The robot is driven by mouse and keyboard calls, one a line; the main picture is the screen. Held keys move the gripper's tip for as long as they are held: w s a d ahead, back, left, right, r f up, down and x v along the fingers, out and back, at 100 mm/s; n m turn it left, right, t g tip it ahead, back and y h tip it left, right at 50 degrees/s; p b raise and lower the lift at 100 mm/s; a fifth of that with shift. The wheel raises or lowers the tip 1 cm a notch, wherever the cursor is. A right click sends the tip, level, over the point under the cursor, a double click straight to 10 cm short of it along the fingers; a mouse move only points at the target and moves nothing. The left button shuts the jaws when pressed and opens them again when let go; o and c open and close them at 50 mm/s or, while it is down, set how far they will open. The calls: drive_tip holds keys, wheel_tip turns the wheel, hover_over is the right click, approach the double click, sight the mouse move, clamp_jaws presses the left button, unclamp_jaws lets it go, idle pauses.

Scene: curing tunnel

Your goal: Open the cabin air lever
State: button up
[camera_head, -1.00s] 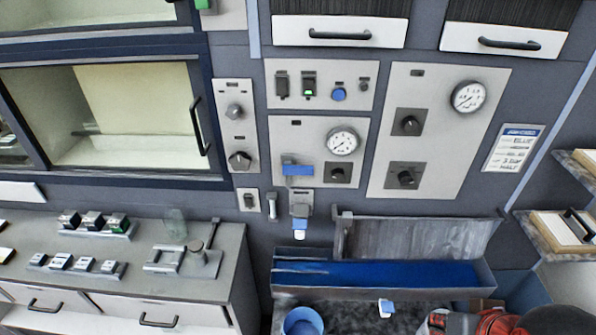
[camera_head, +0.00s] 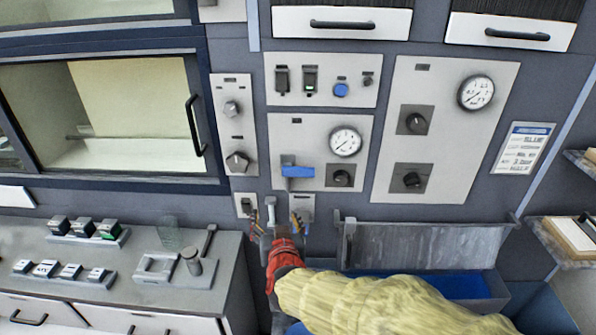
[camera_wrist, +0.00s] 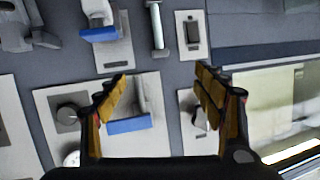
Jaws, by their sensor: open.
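A blue-handled lever (camera_head: 298,171) lies horizontally on the panel with one gauge, in the middle of the head view. In the wrist view, where the scene appears turned over, this blue handle (camera_wrist: 129,126) shows between my fingers, nearer the left one. A second lever with a blue end (camera_wrist: 100,34) sits on a small plate below that panel; in the head view my gripper mostly hides it. I cannot read which label names cabin air. My gripper (camera_head: 278,224) is open and empty, in front of the wall just below the gauge panel, apart from both levers.
A gauge (camera_head: 345,141) and a dark knob (camera_head: 341,177) sit right of the upper lever. A knob plate (camera_head: 236,130) and a windowed cabinet (camera_head: 130,115) are to the left. A grey counter (camera_head: 225,275) stands lower left, and a blue-lined trough (camera_head: 465,287) lower right.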

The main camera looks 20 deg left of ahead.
sight(298, 169)
drive_tip(key=o, duration=0.4)
drive_tip(key=w+d+r+t, duration=0.1)
drive_tip(key=r, duration=0.2)
drive_tip(key=w+d+r+m+t+h, duration=0.1)
drive_tip(key=d+r+t, duration=0.1)
drive_tip(key=r, duration=0.1)
drive_tip(key=w+d+r+t, duration=0.1)
drive_tip(key=w+r, duration=0.1)
drive_tip(key=r, duration=0.1)
drive_tip(key=shift+d+r+m+t+h, duration=0.1)
drive_tip(key=shift+d+m+t+h, duration=0.2)
drive_tip(key=shift+h, duration=0.1)
drive_tip(key=b+x, duration=0.1)
drive_tip(key=x, duration=0.6)
drive_tip(key=shift+w+a+b, duration=0.1)
drive_tip(key=shift+w+b, duration=0.25)
drive_tip(key=shift+w, duration=0.05)
drive_tip(key=shift+r, duration=0.1)
drive_tip(key=shift+c, duration=0.9)
drive_tip(key=c, duration=1.5)
drive_tip(key=shift+c, duration=0.3)
